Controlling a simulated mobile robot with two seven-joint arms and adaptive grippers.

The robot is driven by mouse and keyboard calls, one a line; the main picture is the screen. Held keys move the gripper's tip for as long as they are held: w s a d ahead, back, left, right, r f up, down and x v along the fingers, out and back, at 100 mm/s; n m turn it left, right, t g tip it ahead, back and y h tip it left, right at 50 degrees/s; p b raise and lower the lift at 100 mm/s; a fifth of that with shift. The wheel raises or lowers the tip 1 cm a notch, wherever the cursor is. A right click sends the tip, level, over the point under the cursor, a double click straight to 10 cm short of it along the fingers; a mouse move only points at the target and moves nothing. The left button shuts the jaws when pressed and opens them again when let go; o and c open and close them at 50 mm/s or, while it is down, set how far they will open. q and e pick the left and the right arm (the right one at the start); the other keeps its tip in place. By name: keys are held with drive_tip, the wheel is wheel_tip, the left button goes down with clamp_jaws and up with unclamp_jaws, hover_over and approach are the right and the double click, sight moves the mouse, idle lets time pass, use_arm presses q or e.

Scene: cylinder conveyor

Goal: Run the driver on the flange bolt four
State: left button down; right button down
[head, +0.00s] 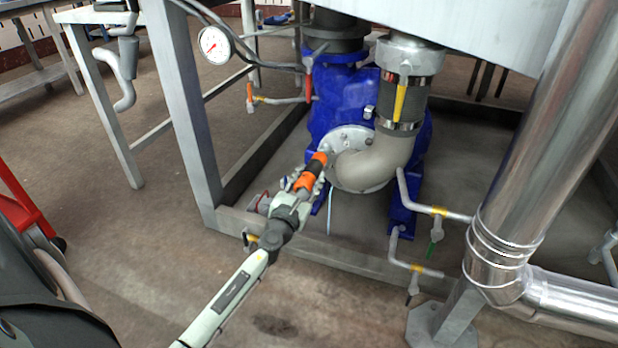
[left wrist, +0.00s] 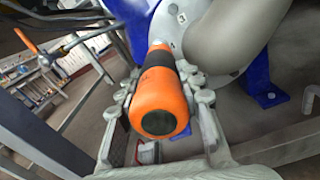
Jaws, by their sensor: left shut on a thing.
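My left gripper (head: 305,187) is shut on an orange and black driver (head: 312,172), with its fingers on both sides of the handle. In the left wrist view the driver (left wrist: 160,104) points away from the camera toward the flange. The round grey flange (head: 350,140) sits on the front of the blue pump (head: 343,97), with a grey elbow pipe (head: 375,162) coming out of it. The driver's tip is at the flange's left edge; I cannot tell whether it touches a bolt. Bolts show on the flange (left wrist: 176,22), but their numbers cannot be read. My right gripper is out of view.
A grey steel frame (head: 190,120) surrounds the pump, with a post close to the left of my arm. A pressure gauge (head: 214,44) hangs above. Thin valve pipes (head: 435,212) and a large shiny pipe (head: 520,190) stand to the right.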

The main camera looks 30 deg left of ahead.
use_arm(q)
drive_tip(key=shift+r, duration=0.15)
drive_tip(key=shift+v, duration=1.6)
